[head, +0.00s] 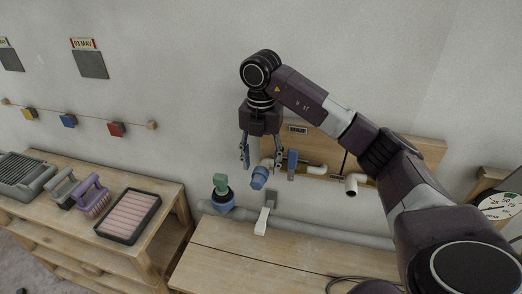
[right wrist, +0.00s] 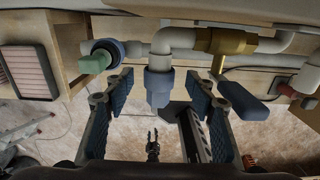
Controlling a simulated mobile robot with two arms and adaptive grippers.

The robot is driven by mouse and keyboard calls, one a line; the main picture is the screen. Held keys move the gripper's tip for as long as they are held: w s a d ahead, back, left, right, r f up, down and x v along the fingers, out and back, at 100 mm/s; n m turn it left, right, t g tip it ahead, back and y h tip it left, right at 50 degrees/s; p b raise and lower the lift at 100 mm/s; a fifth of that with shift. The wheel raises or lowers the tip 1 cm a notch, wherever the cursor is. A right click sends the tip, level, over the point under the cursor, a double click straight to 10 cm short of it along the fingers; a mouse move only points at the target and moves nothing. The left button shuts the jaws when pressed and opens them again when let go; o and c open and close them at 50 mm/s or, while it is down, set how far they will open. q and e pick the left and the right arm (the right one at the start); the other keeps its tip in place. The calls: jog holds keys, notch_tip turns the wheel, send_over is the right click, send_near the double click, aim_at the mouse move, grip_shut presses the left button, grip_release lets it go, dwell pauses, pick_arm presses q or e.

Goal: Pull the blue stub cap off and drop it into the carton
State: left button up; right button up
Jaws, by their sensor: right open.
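The blue stub cap (head: 259,178) sits on the down-turned end of a pale pipe at the wall. It also shows in the right wrist view (right wrist: 158,88). My right gripper (head: 262,162) is open, its fingers pointing down at the wall beside the pipes. In the right wrist view its two fingers stand left and right of the cap, with a gap on both sides. I cannot tell how deep the cap lies between them. I see no carton.
A blue valve lever (head: 292,161) is just right of the cap. A green-topped blue fitting (head: 222,194) is at its left. An open pipe end (head: 351,187) is further right. A wooden bench (head: 250,264) is below; a shelf (head: 165,205) with brushes and a tray stands left.

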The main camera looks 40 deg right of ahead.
aim_at(261, 167)
notch_tip(261, 167, down, 2)
jog(key=shift+w+d+f, duration=0.1)
jog(key=shift+f+p, duration=0.25)
jog(key=shift+p, duration=0.05)
jog(key=shift+f, duration=0.1)
jog(key=c, duration=1.1)
jog(key=o, duration=0.4)
grip_shut()
pick_arm(q)
jog(key=shift+w+d+r, duration=0.3)
jog(key=shift+w+r, duration=0.15)
jog(key=shift+w, duration=0.25)
pick_arm(e)
jog(key=shift+a+f, duration=0.1)
jog(key=shift+a, duration=0.15)
